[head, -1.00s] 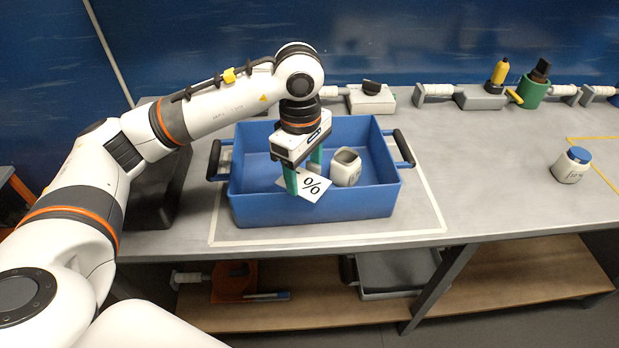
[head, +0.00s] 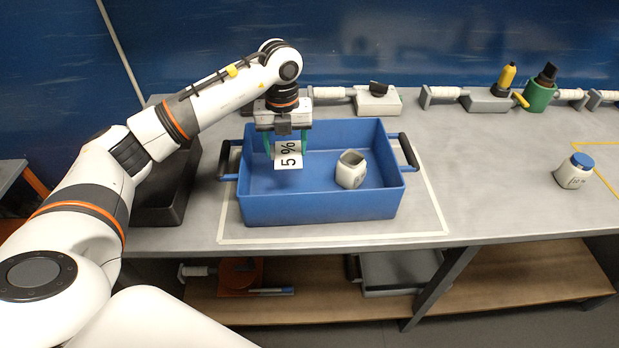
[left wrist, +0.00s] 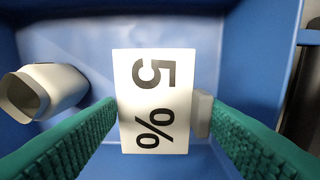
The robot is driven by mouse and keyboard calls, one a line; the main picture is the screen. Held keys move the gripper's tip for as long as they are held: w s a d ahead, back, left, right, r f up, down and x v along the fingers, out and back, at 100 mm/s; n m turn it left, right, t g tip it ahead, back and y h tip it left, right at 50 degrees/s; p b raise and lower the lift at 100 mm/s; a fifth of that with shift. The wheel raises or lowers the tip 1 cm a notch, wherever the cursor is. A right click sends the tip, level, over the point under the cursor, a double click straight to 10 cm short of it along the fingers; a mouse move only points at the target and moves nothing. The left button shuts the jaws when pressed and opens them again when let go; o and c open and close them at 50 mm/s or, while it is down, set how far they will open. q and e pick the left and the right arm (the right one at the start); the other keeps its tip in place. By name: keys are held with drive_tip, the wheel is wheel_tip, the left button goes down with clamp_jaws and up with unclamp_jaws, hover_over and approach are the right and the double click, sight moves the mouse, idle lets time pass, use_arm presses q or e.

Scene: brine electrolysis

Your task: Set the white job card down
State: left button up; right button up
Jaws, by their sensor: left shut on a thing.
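The white job card (head: 288,154), printed "5 %", is in my left gripper (head: 287,142), over the left part of the blue tray (head: 320,207). The card also shows in the left wrist view (left wrist: 154,100), between the two green fingers, with a small pale block (left wrist: 201,115) at its right edge. The gripper is shut on it, and its face is turned to the head camera. I cannot tell whether the card's lower edge touches the tray floor. My right gripper is not in view.
An open whitish jar (head: 351,170) stands in the tray, right of the card. A jar with a blue lid (head: 574,171) stands far right on the bench.

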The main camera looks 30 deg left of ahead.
sight(289, 184)
use_arm(q)
wheel_tip(289, 184, down, 9)
drive_tip(key=shift+f+p, duration=0.1)
drive_tip(key=shift+p, duration=0.25)
drive_tip(key=shift+f, duration=0.2)
drive_tip(key=o, duration=0.9)
drive_tip(key=shift+o, duration=0.2)
drive_tip(key=shift+r, duration=0.15)
wheel_tip(289, 184, up, 12)
drive_tip(key=shift+r+b, duration=0.1)
drive_tip(key=shift+b, duration=0.45)
